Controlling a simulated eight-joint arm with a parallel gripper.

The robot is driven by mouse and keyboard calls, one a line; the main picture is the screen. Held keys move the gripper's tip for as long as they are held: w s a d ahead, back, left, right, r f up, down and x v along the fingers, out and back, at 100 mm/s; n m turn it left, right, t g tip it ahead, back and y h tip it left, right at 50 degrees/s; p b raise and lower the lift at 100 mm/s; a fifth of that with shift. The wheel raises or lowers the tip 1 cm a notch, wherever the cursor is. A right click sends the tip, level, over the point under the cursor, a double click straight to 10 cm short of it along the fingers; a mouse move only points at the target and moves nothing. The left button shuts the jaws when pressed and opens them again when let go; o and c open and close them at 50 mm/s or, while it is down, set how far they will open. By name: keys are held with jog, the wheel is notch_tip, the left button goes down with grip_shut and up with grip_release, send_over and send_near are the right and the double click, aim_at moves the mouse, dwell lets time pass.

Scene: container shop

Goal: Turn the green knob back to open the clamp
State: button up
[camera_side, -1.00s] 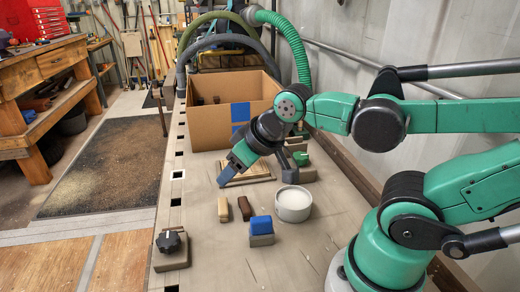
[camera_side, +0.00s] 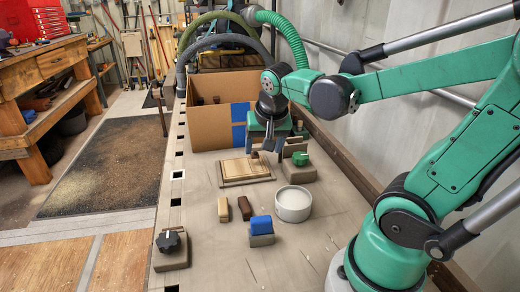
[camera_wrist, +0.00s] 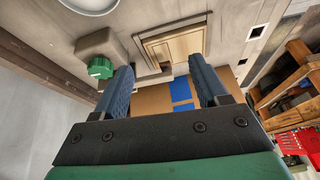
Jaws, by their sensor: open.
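The green knob (camera_side: 300,158) sits on a brownish-grey block (camera_side: 304,174) right of the wooden panel (camera_side: 246,171). My gripper (camera_side: 265,150) is open, pointing down, behind and left of the knob, apart from it. In the wrist view the green knob (camera_wrist: 100,67) is left of my left finger, outside the space between my fingers (camera_wrist: 161,66), on its block (camera_wrist: 100,44). The wooden panel (camera_wrist: 172,46) shows beyond the fingertips. A grey bar at the panel's edge is partly hidden by a finger; I cannot tell how the clamp's jaw stands.
A cardboard box (camera_side: 208,128) with blue tape stands behind my gripper. A white round dish (camera_side: 293,205), a blue-topped block (camera_side: 261,230) and two small blocks, tan (camera_side: 223,208) and dark brown (camera_side: 245,208), are in front. A black knob (camera_side: 168,242) on a base is front left.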

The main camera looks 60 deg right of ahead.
aim_at(300, 156)
jog(key=s+d+m+g, duration=0.1)
jog(key=d+m, duration=0.2)
jog(key=d+f+m+g, duration=0.1)
jog(key=d+m, duration=0.2)
jog(key=s+d+f+m+g+h, duration=0.1)
jog(key=d+m+g, duration=0.1)
jog(key=d+m, duration=0.1)
jog(key=shift+s+d+f, duration=0.15)
jog(key=shift+s+d, duration=0.15)
jog(key=shift+s+d+f+m, duration=0.1)
jog(key=shift+d+f+m, duration=0.05)
jog(key=shift+d+m, duration=0.15)
jog(key=shift+x, duration=2.6)
jog(key=c, duration=1)
